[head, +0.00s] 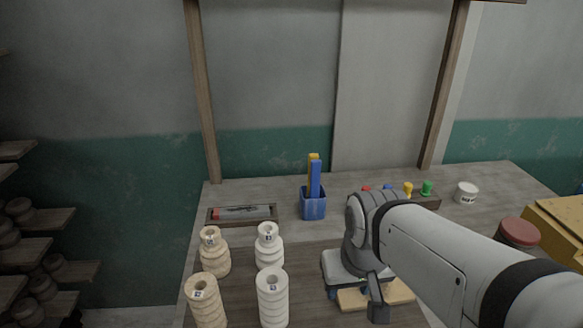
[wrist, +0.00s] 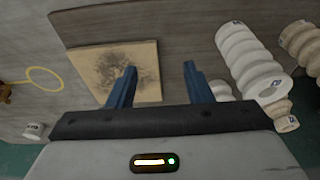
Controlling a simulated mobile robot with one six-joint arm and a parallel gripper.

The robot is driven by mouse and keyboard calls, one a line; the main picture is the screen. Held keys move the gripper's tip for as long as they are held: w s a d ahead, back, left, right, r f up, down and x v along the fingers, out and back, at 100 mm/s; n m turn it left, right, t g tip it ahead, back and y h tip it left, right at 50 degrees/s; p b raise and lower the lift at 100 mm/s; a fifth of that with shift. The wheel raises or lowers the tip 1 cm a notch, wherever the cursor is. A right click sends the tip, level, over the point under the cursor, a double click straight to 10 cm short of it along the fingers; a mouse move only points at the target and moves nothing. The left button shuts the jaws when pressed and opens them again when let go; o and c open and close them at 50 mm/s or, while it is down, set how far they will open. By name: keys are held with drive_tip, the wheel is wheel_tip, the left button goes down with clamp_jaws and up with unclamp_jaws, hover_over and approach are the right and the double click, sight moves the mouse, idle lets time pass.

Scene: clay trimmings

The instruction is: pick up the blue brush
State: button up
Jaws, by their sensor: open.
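In the head view a blue cup (head: 313,208) stands on the table, left of my arm. A tall blue piece (head: 316,178) and a yellow piece (head: 312,157) stick up from it; the blue one looks like the blue brush's handle, its lower end hidden in the cup. My gripper (head: 354,300) is in front and to the right of the cup, pointing down over a pale square board (head: 400,291). In the wrist view my gripper (wrist: 160,68) has its two blue fingers apart with nothing between them. The cup is not seen there.
Several ribbed stacks stand front left, including a white one (head: 272,298). A shallow tray (head: 242,214) lies behind them. A rack with coloured knobs (head: 427,188) is partly behind my arm. A white tub (head: 466,192) and red-lidded jar (head: 518,233) stand right.

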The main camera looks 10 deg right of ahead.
drive_tip(key=shift+o, duration=0.5)
drive_tip(key=w+d+r+p, duration=0.1)
drive_tip(key=w+r+p, duration=0.1)
drive_tip(key=w+r, duration=0.3)
drive_tip(key=w, duration=0.3)
drive_tip(key=shift+d+r, duration=0.25)
drive_tip(key=shift+r, duration=0.05)
wheel_tip(320, 180, up, 3)
drive_tip(key=g+p, duration=0.3)
drive_tip(key=p, duration=0.4)
hover_over(316, 170)
drive_tip(key=shift+w+a+f, duration=0.1)
drive_tip(key=shift+f, duration=0.25)
drive_tip(key=shift+w+f+p, duration=0.15)
drive_tip(key=shift+f+p, duration=0.4)
drive_tip(key=shift+f, duration=1.3)
drive_tip(key=shift+w+f+p, duration=0.15)
drive_tip(key=shift+f+p, duration=0.4)
drive_tip(key=shift+f, duration=1.3)
drive_tip(key=shift+c, duration=0.5)
drive_tip(key=c, duration=1)
